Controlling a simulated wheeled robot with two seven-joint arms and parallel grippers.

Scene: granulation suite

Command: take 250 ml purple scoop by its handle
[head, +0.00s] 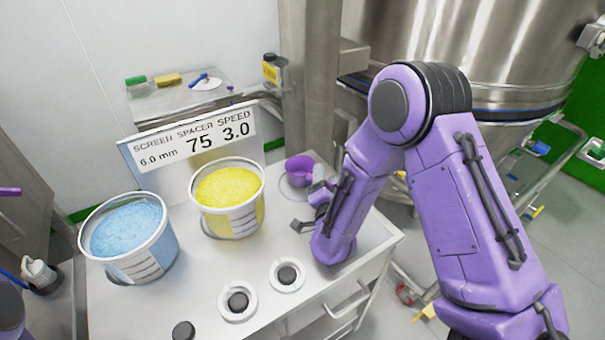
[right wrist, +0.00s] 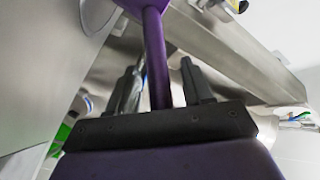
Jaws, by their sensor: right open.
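The purple scoop (head: 299,170) stands on the white bench top, right of the yellow bucket, with its cup open upward. My right gripper (head: 308,207) is open just in front of the scoop, low over the bench. In the right wrist view the purple handle (right wrist: 154,55) runs between the two dark fingers of my right gripper (right wrist: 163,82), with gaps visible beside it. In the head view my gripper and forearm hide part of the handle. My left gripper is not clearly in view.
A bucket of yellow granules (head: 230,218) and a bucket of blue granules (head: 134,262) stand on the bench. Behind them is a sign (head: 193,140). Two white rings with dark knobs (head: 287,275) lie in front. A steel vessel (head: 510,60) stands behind my right arm.

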